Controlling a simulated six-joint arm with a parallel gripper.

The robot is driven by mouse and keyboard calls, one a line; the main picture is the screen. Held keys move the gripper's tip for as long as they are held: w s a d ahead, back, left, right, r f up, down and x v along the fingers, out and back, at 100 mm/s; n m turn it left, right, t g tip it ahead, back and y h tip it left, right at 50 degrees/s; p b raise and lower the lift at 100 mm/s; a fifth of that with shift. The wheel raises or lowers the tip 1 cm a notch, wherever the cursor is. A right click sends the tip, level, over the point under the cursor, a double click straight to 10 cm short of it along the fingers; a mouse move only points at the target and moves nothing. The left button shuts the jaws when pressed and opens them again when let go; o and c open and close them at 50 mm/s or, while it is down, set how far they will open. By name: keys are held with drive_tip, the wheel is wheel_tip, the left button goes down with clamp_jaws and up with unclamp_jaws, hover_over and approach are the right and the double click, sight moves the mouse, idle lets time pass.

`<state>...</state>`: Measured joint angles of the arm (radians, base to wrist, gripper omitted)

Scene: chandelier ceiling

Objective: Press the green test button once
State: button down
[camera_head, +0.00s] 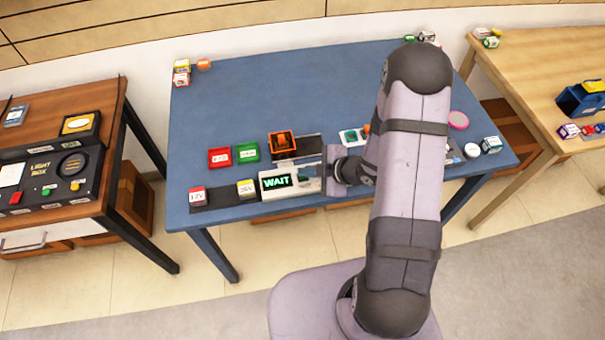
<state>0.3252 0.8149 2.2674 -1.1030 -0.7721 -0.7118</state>
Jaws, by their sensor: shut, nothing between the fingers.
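My gripper (325,174) is shut and empty, low over the tester's right end, just right of the screen. My gripper and arm cover part of that end, and I cannot make out a green test button on it. I cannot tell whether my fingertips touch the tester. A green block (248,152) with a white label lies behind the tester, beside a red block (220,157).
Labelled blocks "12V" (198,196) and another (246,188) stand left of the tester. A light box (48,180) stands on the left table.

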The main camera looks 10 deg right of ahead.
drive_tip(key=shift+r+p, duration=0.65)
drive_tip(key=shift+r, duration=0.2)
wheel_tip(320, 180, up, 5)
drive_tip(key=p, duration=0.4)
idle(0.8)
